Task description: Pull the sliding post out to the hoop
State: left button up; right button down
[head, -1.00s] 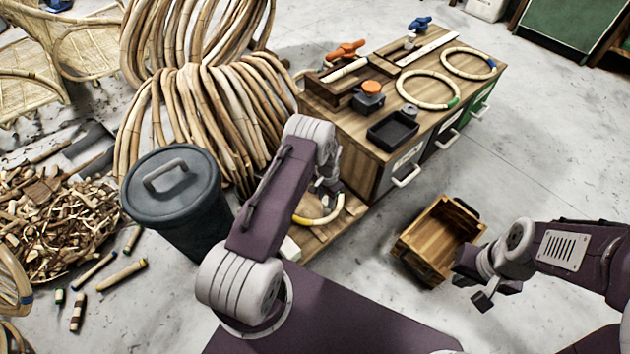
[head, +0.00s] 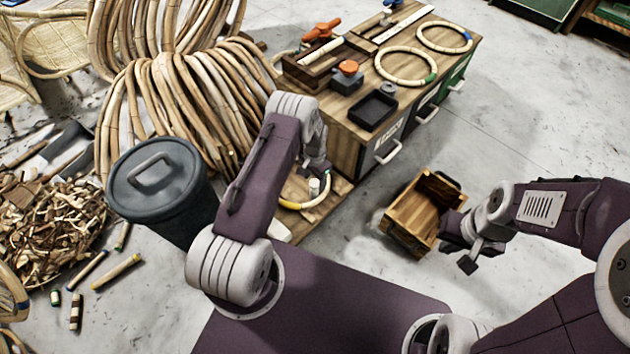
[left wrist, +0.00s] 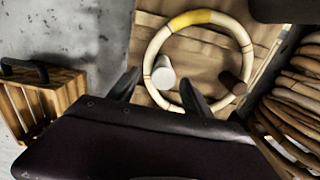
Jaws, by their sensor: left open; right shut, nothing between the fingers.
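A rattan hoop (head: 291,205) with a yellow band lies on a low wooden board at the left end of the workbench. In the left wrist view the hoop (left wrist: 244,47) shows nearly whole. A pale post (left wrist: 163,77) and a dark brown post (left wrist: 232,83) stand just inside it, at opposite sides. I cannot tell for sure which one slides. The pale post also shows in the head view (head: 314,186). My left gripper (left wrist: 160,83) is open, its fingers on either side of the pale post in the picture; contact cannot be told. My right gripper (head: 462,253) is shut and empty beside a wooden crate.
Two more hoops and a black tray (head: 372,110) lie on the bench top. A lidded bin (head: 152,190) and bundled rattan (head: 185,95) stand on the left. Floor at right is clear.

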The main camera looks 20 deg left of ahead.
pick_arm(q)
notch_tip(320, 180, up, 6)
jog(key=shift+r+p, duration=0.1)
jog(key=shift+p, duration=1.15)
jog(key=shift+r, duration=0.25)
pick_arm(e)
notch_tip(320, 180, up, 4)
jog(key=shift+f, duration=0.1)
pick_arm(q)
jog(key=shift+d, duration=0.1)
